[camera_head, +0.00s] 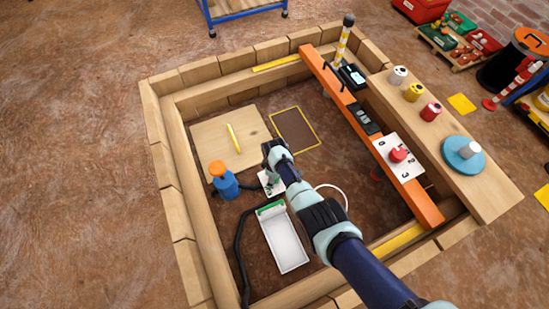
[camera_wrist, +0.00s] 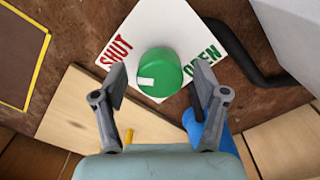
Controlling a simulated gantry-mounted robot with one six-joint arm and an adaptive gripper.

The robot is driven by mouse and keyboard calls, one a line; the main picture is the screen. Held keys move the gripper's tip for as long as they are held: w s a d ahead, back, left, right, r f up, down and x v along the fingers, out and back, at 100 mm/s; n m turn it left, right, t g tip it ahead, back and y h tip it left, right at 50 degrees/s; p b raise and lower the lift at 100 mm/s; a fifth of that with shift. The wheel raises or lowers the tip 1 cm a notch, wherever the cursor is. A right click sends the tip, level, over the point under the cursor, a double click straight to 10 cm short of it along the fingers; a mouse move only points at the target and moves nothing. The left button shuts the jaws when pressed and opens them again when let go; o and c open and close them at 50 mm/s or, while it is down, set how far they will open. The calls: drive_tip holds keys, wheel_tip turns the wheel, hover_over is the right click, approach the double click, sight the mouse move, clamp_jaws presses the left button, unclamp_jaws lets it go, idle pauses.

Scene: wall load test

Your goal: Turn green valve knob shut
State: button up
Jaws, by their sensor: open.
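The green valve knob (camera_wrist: 160,72) sits on a white plate (camera_wrist: 165,22) with red SHUT at its left and green OPEN at its right. A white mark on the knob lies on its left side in the wrist view, below the SHUT word. My gripper (camera_wrist: 159,82) is open, its two fingers apart on either side of the knob. I cannot tell whether either finger touches it. In the head view my gripper (camera_head: 270,172) is over the plate (camera_head: 267,187) and hides most of the knob.
A blue bottle with an orange top (camera_head: 225,182) stands close to the left of my gripper. A black hose (camera_head: 240,240) and a white tray (camera_head: 285,243) lie nearby. An orange beam (camera_head: 340,92) runs along the right, with a red knob (camera_head: 398,154). Wooden walls (camera_head: 172,175) enclose the pit.

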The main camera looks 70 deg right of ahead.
wheel_tip(320, 180, up, 12)
idle(0.5)
idle(0.3)
